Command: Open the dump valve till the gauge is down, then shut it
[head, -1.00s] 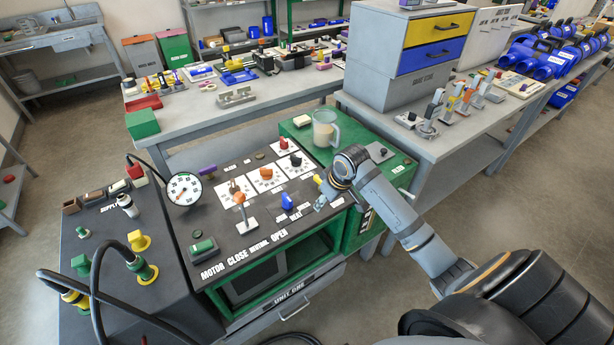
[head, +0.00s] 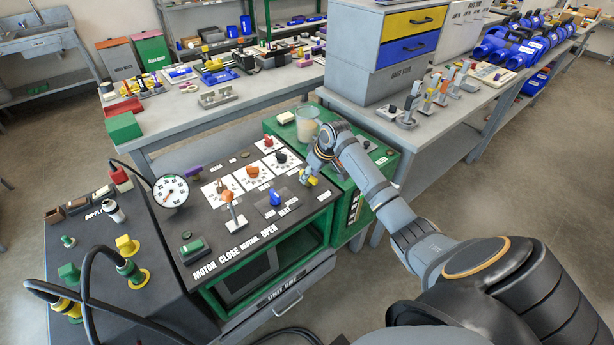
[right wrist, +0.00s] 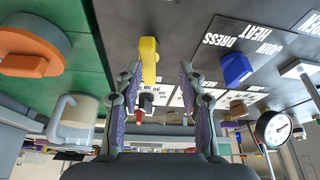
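A yellow handle (head: 308,180) stands at the right edge of the dark control panel (head: 240,232); I take it for the dump valve, but its label is not readable. The handle shows in the right wrist view (right wrist: 149,58), just beyond and between my fingertips. My right gripper (right wrist: 158,75) is open around this line, with no clear contact. In the head view the right gripper (head: 313,168) is at the handle, partly hidden by its own wrist. The round white gauge (head: 171,191) stands at the panel's left; its reading is too small to tell. My left gripper is not in view.
An orange-topped lever (head: 228,197), a blue knob (head: 275,198) and red and orange dials sit left of the handle. A clear jug (head: 307,124) stands on the green cabinet behind it. Hoses (head: 85,275) loop at the left.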

